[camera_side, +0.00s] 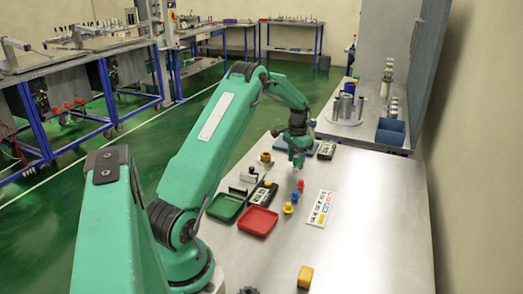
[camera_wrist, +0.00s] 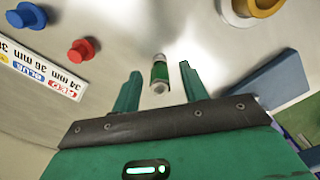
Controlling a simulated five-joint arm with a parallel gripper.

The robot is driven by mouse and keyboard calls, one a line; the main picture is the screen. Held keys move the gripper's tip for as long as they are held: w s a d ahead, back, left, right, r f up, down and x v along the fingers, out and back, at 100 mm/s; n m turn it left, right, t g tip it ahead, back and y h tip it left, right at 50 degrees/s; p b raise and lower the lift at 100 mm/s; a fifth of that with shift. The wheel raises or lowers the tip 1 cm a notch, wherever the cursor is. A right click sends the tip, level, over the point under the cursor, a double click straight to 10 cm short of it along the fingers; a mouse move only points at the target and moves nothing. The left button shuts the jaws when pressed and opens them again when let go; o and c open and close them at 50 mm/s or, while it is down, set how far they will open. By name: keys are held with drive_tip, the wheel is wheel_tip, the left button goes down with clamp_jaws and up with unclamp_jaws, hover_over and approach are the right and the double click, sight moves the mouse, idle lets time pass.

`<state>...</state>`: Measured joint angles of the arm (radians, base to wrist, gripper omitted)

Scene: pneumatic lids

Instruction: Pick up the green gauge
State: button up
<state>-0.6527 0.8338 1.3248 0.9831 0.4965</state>
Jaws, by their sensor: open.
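The green gauge (camera_wrist: 160,72) is a small cylinder with a green band and pale metal ends. In the wrist view it lies on the bare metal table, in the gap between my two fingers. My gripper (camera_wrist: 159,68) is open, with one green finger on each side of the gauge and visible space between. In the side view my gripper (camera_side: 297,158) points down over the far part of the table. I cannot make out the gauge clearly there.
A red knob (camera_wrist: 81,50) and a blue knob (camera_wrist: 27,16) stand left of the gauge, beside a printed label strip (camera_wrist: 40,68). A blue block (camera_wrist: 262,88) is at right. Green (camera_side: 226,207) and red (camera_side: 258,221) trays sit nearer my base. The table's right side is mostly clear.

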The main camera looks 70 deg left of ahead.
clamp_jaws()
drive_tip(key=shift+r, duration=0.15)
drive_tip(key=shift+r, duration=0.5)
drive_tip(key=r, duration=0.3)
drive_tip(key=shift+w+d+r, duration=0.1)
drive_tip(key=shift+d+r, duration=0.05)
drive_tip(key=shift+d, duration=0.1)
drive_tip(key=w+d+r, duration=0.1)
drive_tip(key=d+r, duration=0.5)
drive_tip(key=d, duration=0.5)
drive_tip(key=shift+r, duration=0.2)
drive_tip(key=s+a+n, duration=0.3)
drive_tip(key=s+a, duration=0.1)
drive_tip(key=a, duration=0.7)
drive_tip(key=s+a+f+n, duration=0.1)
drive_tip(key=s+a+n, duration=0.2)
drive_tip(key=a, duration=0.8)
drive_tip(key=shift+s, duration=0.8)
